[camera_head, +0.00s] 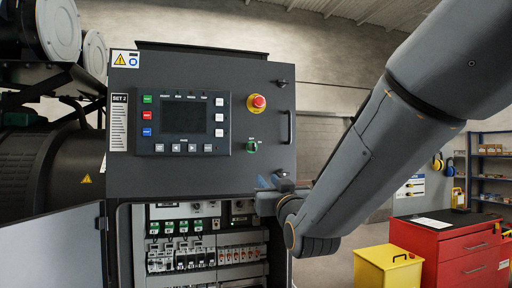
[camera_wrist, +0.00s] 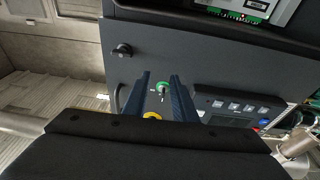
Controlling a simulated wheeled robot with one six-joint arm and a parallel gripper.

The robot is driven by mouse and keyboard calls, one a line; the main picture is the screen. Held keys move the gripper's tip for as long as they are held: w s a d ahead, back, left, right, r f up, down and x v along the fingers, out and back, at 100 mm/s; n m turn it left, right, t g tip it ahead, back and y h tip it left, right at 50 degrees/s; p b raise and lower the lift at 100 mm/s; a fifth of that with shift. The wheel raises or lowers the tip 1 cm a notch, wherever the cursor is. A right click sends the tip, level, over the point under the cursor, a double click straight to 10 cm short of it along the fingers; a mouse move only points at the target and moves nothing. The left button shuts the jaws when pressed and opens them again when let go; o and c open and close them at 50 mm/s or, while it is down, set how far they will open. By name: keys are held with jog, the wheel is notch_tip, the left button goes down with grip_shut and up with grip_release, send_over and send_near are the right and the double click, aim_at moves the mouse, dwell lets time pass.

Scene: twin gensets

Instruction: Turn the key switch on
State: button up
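The key switch (camera_head: 251,147) is a small round switch with a green face on the dark control panel door (camera_head: 205,110), below the red emergency stop button (camera_head: 258,102). In the wrist view the key switch (camera_wrist: 163,88) shows between my two blue fingers, with a small dark piece standing out of its middle. My gripper (camera_head: 270,182) is open and empty, below and right of the switch in the head view. In the wrist view my gripper (camera_wrist: 162,80) points toward the door. I cannot tell the remaining distance or the exact switch position.
A display panel (camera_head: 185,122) with buttons is left of the switch. A door knob (camera_wrist: 122,50) and a handle (camera_head: 289,127) sit along the door's edge. Below is an open breaker compartment (camera_head: 205,250) with its door (camera_head: 55,250) swung left. A red cabinet (camera_head: 455,250) and yellow box (camera_head: 387,272) stand right.

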jog(key=t, duration=0.2)
send_near(255, 148)
jog(key=shift+y, duration=0.4)
jog(key=p+x, duration=0.4)
jog(key=x, duration=0.4)
jog(key=shift+w+d, duration=0.1)
jog(key=shift+w, duration=0.15)
grip_shut()
